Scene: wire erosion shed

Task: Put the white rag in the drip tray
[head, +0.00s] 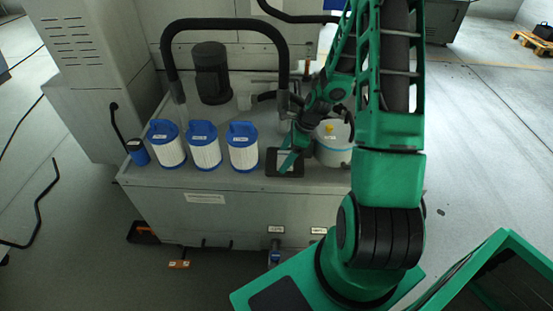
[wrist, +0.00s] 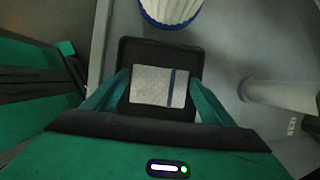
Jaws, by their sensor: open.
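The white rag (wrist: 158,86) is a folded, pale cloth with a dark blue stripe. In the wrist view it lies flat inside the black drip tray (wrist: 160,50). The tray also shows in the head view (head: 271,170), near the front edge of the grey tank top. My gripper (wrist: 157,82) is open, with its green fingers apart on either side of the rag and tray. In the head view my gripper (head: 283,163) is low over the tray and hides much of the rag. I cannot tell whether the fingertips touch the tray.
Several white filters with blue caps stand left of the tray, the nearest one (head: 243,150) close by. A white canister (head: 333,148) stands just to the right. A black hose (head: 224,25) arches behind, beside a dark motor (head: 210,75). The tank's front edge is close.

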